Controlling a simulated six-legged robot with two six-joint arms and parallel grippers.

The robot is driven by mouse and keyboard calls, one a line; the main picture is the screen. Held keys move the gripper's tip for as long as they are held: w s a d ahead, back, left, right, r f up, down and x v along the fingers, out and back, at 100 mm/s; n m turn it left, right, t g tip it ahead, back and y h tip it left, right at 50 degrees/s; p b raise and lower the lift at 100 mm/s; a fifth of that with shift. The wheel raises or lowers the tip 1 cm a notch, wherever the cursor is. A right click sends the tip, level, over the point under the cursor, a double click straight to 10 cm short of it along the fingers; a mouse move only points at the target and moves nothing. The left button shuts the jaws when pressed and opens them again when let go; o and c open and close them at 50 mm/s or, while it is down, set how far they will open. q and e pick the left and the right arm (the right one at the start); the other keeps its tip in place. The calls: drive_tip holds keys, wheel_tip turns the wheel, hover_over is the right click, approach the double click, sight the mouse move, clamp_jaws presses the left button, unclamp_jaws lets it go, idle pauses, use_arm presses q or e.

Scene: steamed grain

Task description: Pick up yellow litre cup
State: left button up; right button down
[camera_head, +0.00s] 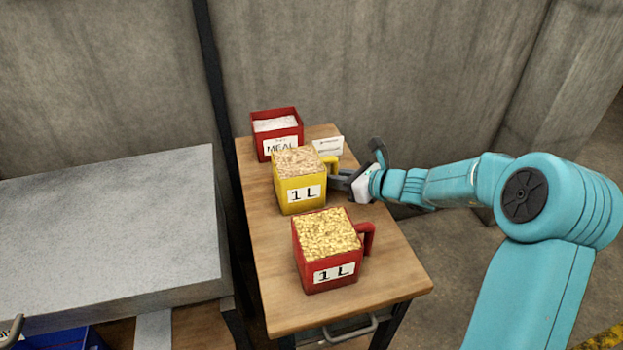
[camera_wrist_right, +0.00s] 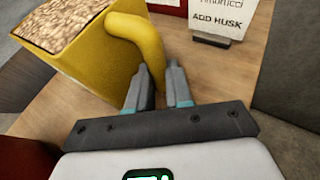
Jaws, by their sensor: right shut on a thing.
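The yellow litre cup (camera_head: 299,190) stands upright on the small wooden table, full of pale brown flakes and marked "1 L". Its handle (camera_wrist_right: 140,38) points right, towards my right gripper. My right gripper (camera_head: 340,176) comes in from the right at the handle. In the right wrist view its two fingers (camera_wrist_right: 158,78) reach the handle's lower end and are shut on it. The cup's base seems to rest on the table. My left gripper is not in view.
A red "1 L" cup (camera_head: 331,274) with yellow grain stands close in front, its handle to the right. A red "MEAL" box (camera_head: 265,146) stands behind, with a white card (camera_head: 328,146) to its right. A grey slab (camera_head: 110,240) lies left of the wooden table (camera_head: 392,284).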

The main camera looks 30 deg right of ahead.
drive_tip(key=shift+r, duration=0.15)
wheel_tip(320, 180, up, 20)
drive_tip(key=p, duration=0.7)
